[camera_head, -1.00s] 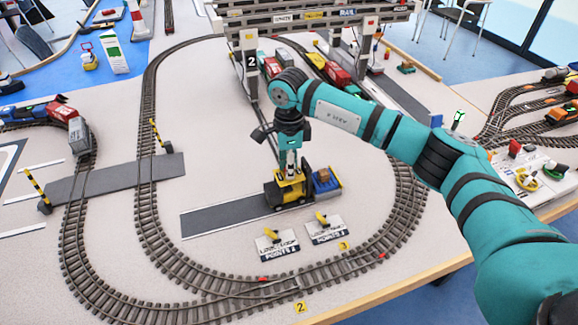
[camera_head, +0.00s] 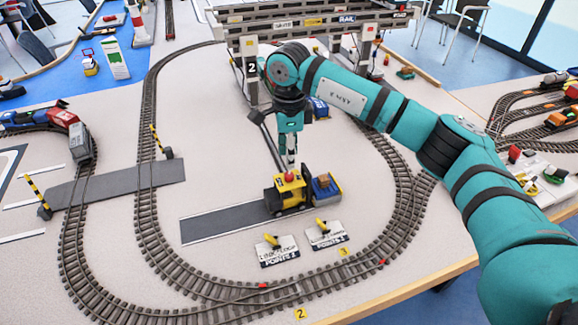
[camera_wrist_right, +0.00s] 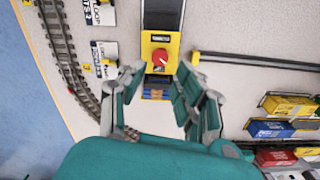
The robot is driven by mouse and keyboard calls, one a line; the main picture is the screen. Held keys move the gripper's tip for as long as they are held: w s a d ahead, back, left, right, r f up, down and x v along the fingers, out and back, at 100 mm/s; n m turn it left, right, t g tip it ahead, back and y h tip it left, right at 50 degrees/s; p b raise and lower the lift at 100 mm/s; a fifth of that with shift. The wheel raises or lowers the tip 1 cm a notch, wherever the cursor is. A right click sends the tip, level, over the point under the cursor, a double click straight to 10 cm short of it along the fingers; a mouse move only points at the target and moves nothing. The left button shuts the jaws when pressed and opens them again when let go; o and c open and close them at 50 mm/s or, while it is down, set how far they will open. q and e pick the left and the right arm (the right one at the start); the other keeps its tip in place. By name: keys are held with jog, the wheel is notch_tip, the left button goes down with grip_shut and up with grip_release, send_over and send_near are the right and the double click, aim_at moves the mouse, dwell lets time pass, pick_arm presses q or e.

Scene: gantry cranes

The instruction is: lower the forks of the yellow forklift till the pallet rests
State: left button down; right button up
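The yellow and black forklift (camera_head: 290,194) stands at the right end of a dark grey road strip. A red knob (camera_wrist_right: 160,57) with a pale pointer sits on its yellow roof; it also shows in the head view (camera_head: 290,177). At its front is a blue load (camera_head: 328,192) with a brown box (camera_head: 324,181) on top. I cannot tell whether the pallet touches the table; the forks are hidden. My right gripper (camera_wrist_right: 158,82) is open, its fingers apart on either side of the knob's line, above the roof and not visibly touching it. My left gripper is not in view.
Two lever signs (camera_head: 277,250) (camera_head: 326,234) stand in front of the forklift. Oval track (camera_head: 150,200) surrounds it. A gantry crane (camera_head: 310,18) stands behind, partly covered by my right arm. Yellow, blue and red wagons (camera_wrist_right: 272,128) lie to the right in the wrist view.

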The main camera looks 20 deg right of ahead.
aim_at(289, 174)
notch_tip(289, 174, up, 6)
jog(key=shift+f, duration=0.1)
dwell(0.5)
